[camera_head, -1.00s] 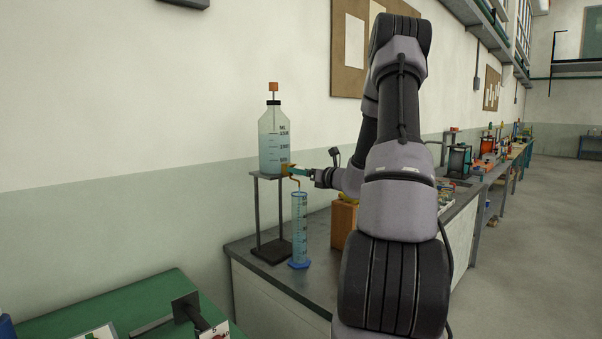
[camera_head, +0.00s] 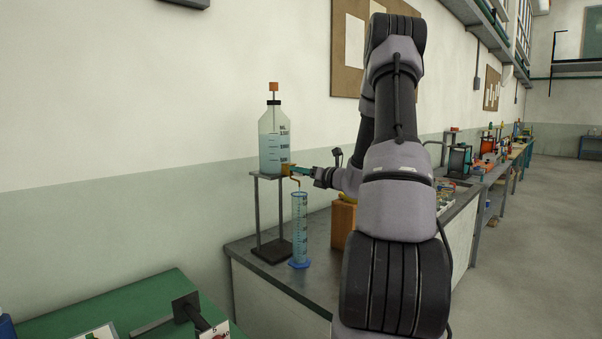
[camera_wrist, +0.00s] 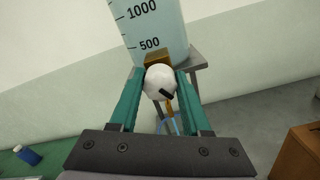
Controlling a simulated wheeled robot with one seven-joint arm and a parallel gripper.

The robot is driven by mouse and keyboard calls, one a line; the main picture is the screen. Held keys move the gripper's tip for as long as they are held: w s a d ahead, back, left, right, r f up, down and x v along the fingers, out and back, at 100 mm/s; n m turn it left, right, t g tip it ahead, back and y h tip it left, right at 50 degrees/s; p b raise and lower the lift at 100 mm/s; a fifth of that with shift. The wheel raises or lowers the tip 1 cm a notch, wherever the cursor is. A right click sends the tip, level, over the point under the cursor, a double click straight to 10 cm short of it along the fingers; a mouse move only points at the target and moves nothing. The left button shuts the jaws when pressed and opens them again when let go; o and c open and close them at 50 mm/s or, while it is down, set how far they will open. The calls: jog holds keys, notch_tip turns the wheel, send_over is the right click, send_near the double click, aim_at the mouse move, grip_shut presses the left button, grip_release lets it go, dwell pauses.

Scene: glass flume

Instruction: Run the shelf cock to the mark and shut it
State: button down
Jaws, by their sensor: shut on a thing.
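A clear bottle (camera_head: 273,150) with a dark cap and volume marks stands on a small metal stand (camera_head: 257,215). The brass cock (camera_wrist: 158,59) sits low on the bottle's side, with a round white knob (camera_wrist: 157,80) bearing a black pointer that slants down to the right. My gripper (camera_wrist: 159,84) is shut on the knob, a teal finger on each side; it also shows in the head view (camera_head: 299,170). A tall measuring cylinder (camera_head: 299,228) with a blue base stands below the spout. Its liquid level is too small to read.
The grey bench top (camera_head: 305,282) holds the stand and cylinder. A wooden block (camera_head: 343,222) stands right of the cylinder, close to my arm. A green table (camera_head: 160,300) is in front at left. The wall is close behind.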

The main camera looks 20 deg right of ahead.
jog(key=m, duration=0.6)
jog(key=shift+d+f+m, duration=0.1)
jog(key=shift+m, duration=0.2)
dwell(0.4)
jog(key=shift+c, duration=1.9)
grip_release()
jog(key=shift+s, duration=0.1)
jog(key=v, duration=1)
jog(key=shift+s, duration=0.3)
jog(key=shift+d, duration=0.15)
